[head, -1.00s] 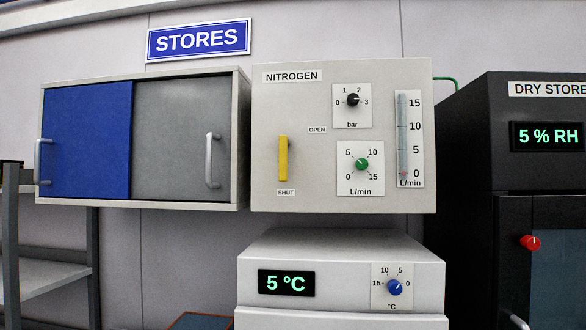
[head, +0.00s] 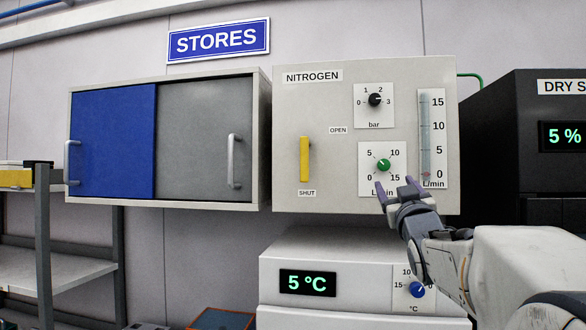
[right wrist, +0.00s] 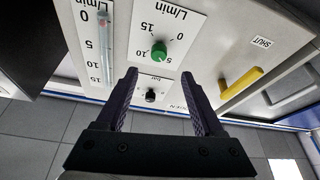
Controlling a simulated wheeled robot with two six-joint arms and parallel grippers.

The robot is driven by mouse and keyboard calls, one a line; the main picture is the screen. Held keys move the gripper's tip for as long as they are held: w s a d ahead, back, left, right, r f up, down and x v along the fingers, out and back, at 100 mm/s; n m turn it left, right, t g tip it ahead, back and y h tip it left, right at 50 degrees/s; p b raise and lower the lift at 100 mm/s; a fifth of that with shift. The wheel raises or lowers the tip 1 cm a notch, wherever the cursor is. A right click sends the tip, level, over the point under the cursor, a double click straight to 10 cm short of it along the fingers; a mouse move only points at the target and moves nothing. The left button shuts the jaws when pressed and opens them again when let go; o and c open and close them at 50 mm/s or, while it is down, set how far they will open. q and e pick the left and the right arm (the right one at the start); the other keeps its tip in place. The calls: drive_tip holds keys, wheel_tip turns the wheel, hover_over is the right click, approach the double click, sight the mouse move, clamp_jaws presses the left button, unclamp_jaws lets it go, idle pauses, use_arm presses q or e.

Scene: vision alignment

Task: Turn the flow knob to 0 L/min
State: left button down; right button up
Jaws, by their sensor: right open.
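The green flow knob (head: 384,165) sits on a white plate marked 0, 5, 10, 15 L/min on the nitrogen panel (head: 305,120). Its white mark seems to point up and left, near 5; the exact setting is hard to read. My right gripper (head: 396,184) is open and empty, just below the knob in the head view, its fingertips over the plate's lower edge. In the right wrist view, which is upside down, the green knob (right wrist: 160,53) shows just beyond and between the open fingers (right wrist: 163,80), apart from them. My left gripper is not in view.
A black bar knob (head: 375,100) is above the flow knob, a flow tube (head: 425,135) to its right, and a yellow lever (head: 304,158) to its left. A white unit with a blue knob (head: 417,289) stands below. A dark dry store (head: 510,130) is at right.

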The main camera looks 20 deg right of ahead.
sight(385, 166)
drive_tip(key=p+x, duration=0.2)
drive_tip(key=x, duration=0.1)
drive_tip(key=p+x, duration=0.2)
drive_tip(key=x, duration=0.1)
drive_tip(key=p+x, duration=0.2)
drive_tip(key=x, duration=0.1)
drive_tip(key=shift+d+r, duration=0.1)
drive_tip(key=shift+r, duration=0.25)
drive_tip(key=shift+w+d, duration=0.2)
drive_tip(key=shift+w, duration=0.3)
clamp_jaws()
